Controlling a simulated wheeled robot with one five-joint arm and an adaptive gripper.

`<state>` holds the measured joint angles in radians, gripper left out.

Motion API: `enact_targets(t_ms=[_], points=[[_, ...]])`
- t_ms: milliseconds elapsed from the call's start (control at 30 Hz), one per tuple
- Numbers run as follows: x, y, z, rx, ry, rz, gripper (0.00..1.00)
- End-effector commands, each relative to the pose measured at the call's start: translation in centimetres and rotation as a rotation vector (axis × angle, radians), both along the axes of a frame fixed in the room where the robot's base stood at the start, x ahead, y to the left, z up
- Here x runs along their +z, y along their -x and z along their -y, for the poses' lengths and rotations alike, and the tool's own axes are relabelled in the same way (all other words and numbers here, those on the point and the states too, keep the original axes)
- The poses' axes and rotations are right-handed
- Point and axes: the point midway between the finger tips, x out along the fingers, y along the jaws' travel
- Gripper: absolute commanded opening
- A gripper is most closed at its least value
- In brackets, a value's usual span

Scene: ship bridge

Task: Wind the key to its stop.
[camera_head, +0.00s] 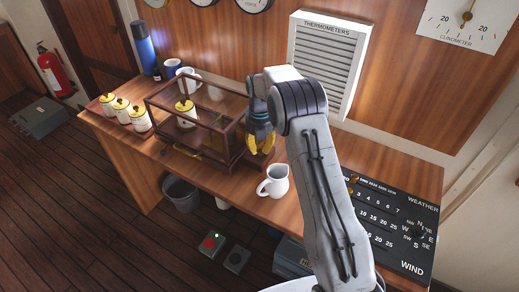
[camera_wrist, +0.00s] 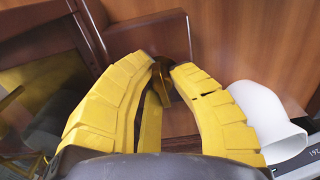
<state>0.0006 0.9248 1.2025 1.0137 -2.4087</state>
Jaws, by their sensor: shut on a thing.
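The key (camera_wrist: 165,82) is a small brass-coloured piece, seen in the wrist view between my yellow fingertips and partly hidden by them. It is in front of a brown wooden block (camera_wrist: 150,38). My gripper (camera_wrist: 166,74) is shut on the key. In the head view my gripper (camera_head: 261,146) is at the right end of a glazed wooden case (camera_head: 214,152) on the desk, and the key is hidden there behind the fingers. How far the key is turned cannot be told.
A white jug (camera_head: 274,182) stands just in front of my gripper, near the desk's front edge; a white rounded object (camera_wrist: 268,120) shows close right in the wrist view. A black weather board (camera_head: 390,225) lies to the right. Lidded jars (camera_head: 121,109), mugs (camera_head: 186,80) and a blue flask (camera_head: 143,48) stand left.

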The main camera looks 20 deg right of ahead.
Motion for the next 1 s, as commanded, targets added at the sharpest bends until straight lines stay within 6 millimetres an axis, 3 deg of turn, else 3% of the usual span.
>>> enact_targets(t_ms=[1000], points=[[-0.27,0.43,0.13,-0.918,0.008,-0.014,0.0]])
